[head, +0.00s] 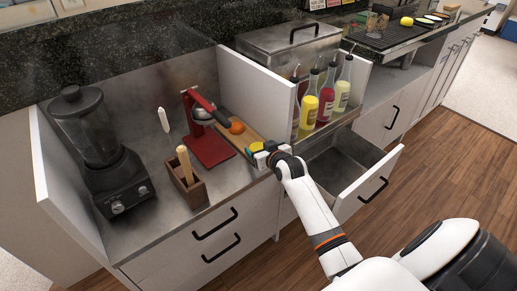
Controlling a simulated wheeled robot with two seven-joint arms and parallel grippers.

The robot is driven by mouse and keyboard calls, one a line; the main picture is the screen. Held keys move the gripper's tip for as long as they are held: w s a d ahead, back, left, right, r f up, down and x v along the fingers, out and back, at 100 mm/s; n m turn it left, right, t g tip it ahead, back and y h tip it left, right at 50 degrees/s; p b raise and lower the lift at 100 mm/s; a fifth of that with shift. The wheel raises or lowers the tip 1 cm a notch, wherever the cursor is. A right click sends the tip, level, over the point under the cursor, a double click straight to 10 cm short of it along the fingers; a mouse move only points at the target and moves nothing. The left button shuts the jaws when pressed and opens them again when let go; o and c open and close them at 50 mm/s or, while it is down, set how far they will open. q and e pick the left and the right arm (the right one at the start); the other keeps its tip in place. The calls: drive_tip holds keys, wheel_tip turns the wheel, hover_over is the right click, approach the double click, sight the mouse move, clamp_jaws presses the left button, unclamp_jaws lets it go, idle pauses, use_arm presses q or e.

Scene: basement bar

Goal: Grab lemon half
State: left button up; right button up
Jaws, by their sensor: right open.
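A yellow lemon half (255,147) lies at the front end of a wooden cutting board (246,133) on the steel counter. My right gripper (262,157) reaches in from the right and is at the lemon half, its fingers close to the fruit. It is open; the picture is too small to tell whether a finger touches the lemon half. Part of the lemon half's near side is hidden by the gripper. My left gripper is not in view.
An orange fruit piece (236,128) lies behind on the board. A red press (208,144), wooden holder (187,180) and blender (98,150) stand to the left. A white divider (258,91), bottles (326,97) and an open drawer (345,172) are to the right.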

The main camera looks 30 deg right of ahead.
drive_tip(key=c, duration=1)
drive_tip(key=shift+c, duration=0.2)
drive_tip(key=shift+r, duration=0.2)
